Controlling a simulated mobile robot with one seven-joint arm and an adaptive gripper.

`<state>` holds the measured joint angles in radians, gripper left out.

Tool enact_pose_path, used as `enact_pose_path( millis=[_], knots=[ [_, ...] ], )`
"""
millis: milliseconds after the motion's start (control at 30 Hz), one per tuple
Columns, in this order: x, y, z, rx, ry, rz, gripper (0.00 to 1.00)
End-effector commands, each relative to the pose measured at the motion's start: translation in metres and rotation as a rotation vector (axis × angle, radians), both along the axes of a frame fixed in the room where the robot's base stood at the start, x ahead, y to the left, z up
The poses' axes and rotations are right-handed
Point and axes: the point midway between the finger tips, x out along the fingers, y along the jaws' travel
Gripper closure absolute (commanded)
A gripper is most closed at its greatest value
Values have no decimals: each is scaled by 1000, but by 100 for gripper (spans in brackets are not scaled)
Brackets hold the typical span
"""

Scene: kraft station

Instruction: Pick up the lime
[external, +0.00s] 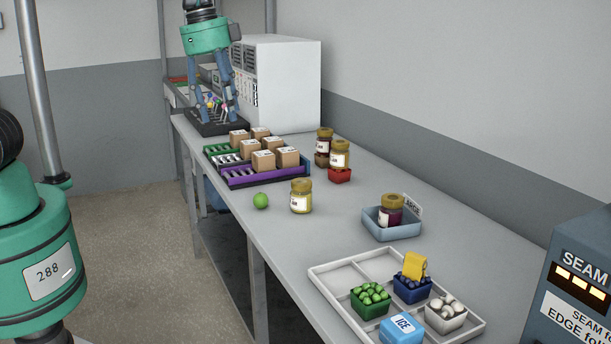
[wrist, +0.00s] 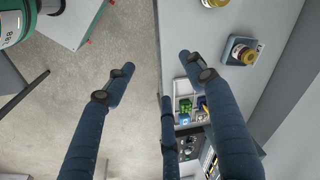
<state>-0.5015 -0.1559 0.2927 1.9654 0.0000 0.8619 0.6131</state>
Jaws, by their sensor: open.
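The lime (external: 260,200), a small bright green ball, sits on the table near its left edge in the external view. It is just left of an amber jar (external: 301,197). I cannot make out the lime in the wrist view.
A blue bin (external: 393,231) holds a dark jar. Nearer are a compartment tray (external: 335,272) and the SEAM machine (external: 580,285). Table around the lime's front is clear.

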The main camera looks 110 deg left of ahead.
Motion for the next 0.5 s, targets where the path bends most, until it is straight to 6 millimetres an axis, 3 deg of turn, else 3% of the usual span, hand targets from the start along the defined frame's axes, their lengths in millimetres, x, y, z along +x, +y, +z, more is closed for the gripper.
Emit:
enact_pose_path(
  millis=[33,233,500],
  knots=[
    [3,19,-12,-5,17,3,45],
    [7,85,-59,-24,74,-17,45],
    [-5,166,-125,-60,134,-46,45]
  ],
)
